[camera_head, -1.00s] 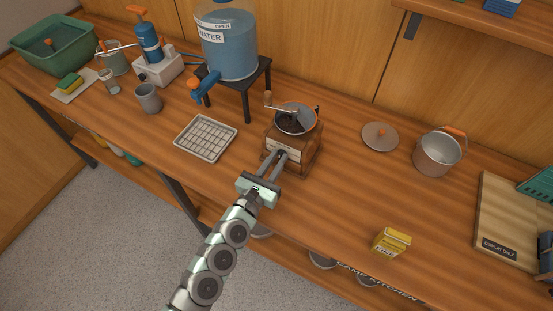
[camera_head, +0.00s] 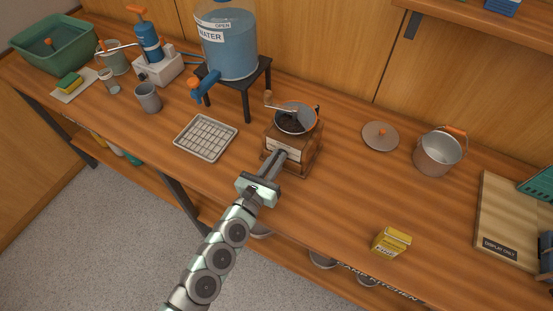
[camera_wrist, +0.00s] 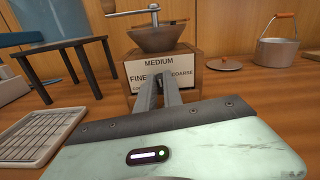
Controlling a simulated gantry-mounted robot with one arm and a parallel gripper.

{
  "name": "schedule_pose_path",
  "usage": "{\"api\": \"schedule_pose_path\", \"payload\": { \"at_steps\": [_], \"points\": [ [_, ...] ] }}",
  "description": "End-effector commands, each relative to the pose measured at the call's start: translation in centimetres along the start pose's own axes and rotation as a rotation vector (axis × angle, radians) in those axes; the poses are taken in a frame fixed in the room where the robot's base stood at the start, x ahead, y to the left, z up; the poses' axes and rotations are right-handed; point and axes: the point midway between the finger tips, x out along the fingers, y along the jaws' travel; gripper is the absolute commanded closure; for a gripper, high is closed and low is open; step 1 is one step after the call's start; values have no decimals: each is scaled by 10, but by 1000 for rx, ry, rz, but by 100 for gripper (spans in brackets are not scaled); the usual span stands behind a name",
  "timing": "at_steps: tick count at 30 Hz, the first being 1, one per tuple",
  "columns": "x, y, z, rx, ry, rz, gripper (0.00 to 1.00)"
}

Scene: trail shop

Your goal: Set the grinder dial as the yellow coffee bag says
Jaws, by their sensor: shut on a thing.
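The grinder (camera_head: 291,137) is a wooden box with a metal hopper and a crank, standing on the counter. Its front label in the wrist view reads MEDIUM at the top, FINE at the left and COARSE at the right (camera_wrist: 165,68). My gripper (camera_head: 279,156) is at the grinder's front face, its fingers close together. In the wrist view its fingertips (camera_wrist: 165,80) are shut at the middle of the label, on the dial, which they hide; I cannot tell its setting. The yellow coffee bag (camera_head: 391,242) stands near the counter's front edge; its print is too small to read.
A wire-rack tray (camera_head: 206,138) lies left of the grinder, and a water tank (camera_head: 227,45) on a black stand (camera_head: 243,87) is behind it. A lid (camera_head: 380,136) and a pot (camera_head: 438,153) are to the right. The counter between grinder and bag is clear.

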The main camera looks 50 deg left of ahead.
Motion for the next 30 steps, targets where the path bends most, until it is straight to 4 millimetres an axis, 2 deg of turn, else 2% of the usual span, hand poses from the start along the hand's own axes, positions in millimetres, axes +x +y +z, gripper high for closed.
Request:
{"api": "schedule_pose_path", "payload": {
  "at_steps": [21, 30],
  "points": [
    [0, 6, -1, -633, -1, -1, 100],
    [0, 8, -2, -837, -2, 0, 100]
  ]
}}
